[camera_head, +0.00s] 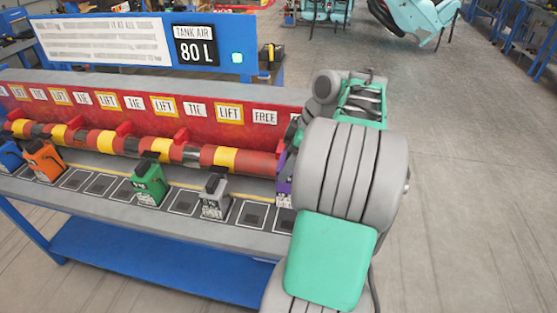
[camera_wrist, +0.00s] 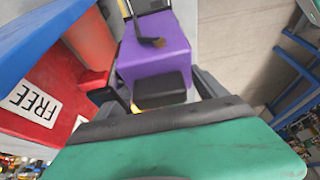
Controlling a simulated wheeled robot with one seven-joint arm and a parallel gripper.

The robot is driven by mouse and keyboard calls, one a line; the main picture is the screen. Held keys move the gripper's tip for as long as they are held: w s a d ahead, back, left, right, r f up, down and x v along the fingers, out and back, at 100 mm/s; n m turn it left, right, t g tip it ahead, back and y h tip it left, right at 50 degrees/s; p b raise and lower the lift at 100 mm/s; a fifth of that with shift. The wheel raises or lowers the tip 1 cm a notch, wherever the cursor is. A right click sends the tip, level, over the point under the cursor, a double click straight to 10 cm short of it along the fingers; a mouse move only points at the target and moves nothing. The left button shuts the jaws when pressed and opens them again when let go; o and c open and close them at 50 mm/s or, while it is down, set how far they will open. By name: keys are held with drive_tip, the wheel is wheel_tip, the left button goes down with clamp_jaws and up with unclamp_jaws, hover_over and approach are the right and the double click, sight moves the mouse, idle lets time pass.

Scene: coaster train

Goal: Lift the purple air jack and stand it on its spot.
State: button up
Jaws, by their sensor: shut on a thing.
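The purple air jack (camera_wrist: 155,52) fills the upper middle of the wrist view, with a black block on its near face. My gripper (camera_wrist: 160,90) is shut on it, one dark finger on each side. In the head view only a sliver of the purple jack (camera_head: 284,187) shows at the bench's right end, left of my arm; the rest and my fingers are hidden. I cannot tell whether its base touches the bench. Dark square spots (camera_head: 254,216) line the bench front (camera_head: 100,208); some near my arm are bare.
Green (camera_head: 150,183), grey (camera_head: 215,197) and orange (camera_head: 44,160) jacks stand on the bench. A red and yellow pipe (camera_head: 190,152) runs behind them, before a red board with LIFT, TIE and FREE labels (camera_head: 265,117). A sign reads TANK AIR 80 L (camera_head: 196,45). Floor at right is clear.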

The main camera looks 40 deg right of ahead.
sight(288, 190)
drive_tip(key=shift+d+r, duration=0.1)
drive_tip(key=shift+r, duration=0.1)
wheel_tip(288, 190, down, 11)
drive_tip(key=b, duration=1)
drive_tip(key=shift+f+b, duration=0.35)
drive_tip(key=shift+f, duration=0.2)
idle(0.3)
drive_tip(key=o, duration=1.7)
drive_tip(key=shift+o, duration=1.4)
drive_tip(key=shift+s+f, duration=0.1)
